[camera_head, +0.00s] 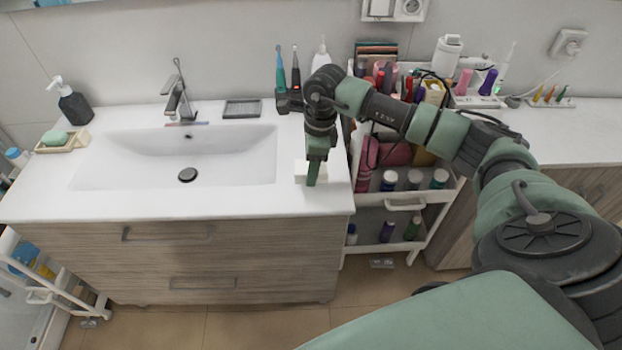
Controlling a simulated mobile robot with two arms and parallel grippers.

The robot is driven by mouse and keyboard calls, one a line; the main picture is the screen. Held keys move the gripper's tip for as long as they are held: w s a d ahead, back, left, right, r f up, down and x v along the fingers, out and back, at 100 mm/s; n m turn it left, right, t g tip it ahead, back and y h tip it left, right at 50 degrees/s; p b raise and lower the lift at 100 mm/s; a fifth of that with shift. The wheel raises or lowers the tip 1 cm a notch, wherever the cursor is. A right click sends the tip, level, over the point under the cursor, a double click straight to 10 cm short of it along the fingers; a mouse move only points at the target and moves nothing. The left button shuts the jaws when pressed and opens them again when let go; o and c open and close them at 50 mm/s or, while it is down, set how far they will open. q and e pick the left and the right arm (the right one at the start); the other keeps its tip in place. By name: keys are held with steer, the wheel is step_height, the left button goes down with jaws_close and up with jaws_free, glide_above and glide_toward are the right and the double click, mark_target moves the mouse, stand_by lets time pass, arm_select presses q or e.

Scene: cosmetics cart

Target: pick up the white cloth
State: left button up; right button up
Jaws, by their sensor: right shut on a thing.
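The white cloth (302,170) is a small pale block-like shape at the right front of the sink counter. My right gripper (312,180) points down over it and is shut on it. The gripper hides the middle of the cloth, and pale parts show on both sides. I cannot tell whether the cloth rests on the counter or is slightly above it. My left gripper is not in view.
The white counter (250,204) holds a sink basin (120,173), a faucet (176,92), a black soap bottle (72,103) and toothbrushes (281,72). A white cart (440,196) with several cosmetics stands right of the counter. Tiled floor lies in front.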

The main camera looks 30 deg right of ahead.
step_height(320, 180, up, 16)
steer(key=b, duration=0.3)
steer(key=shift+f, duration=0.15)
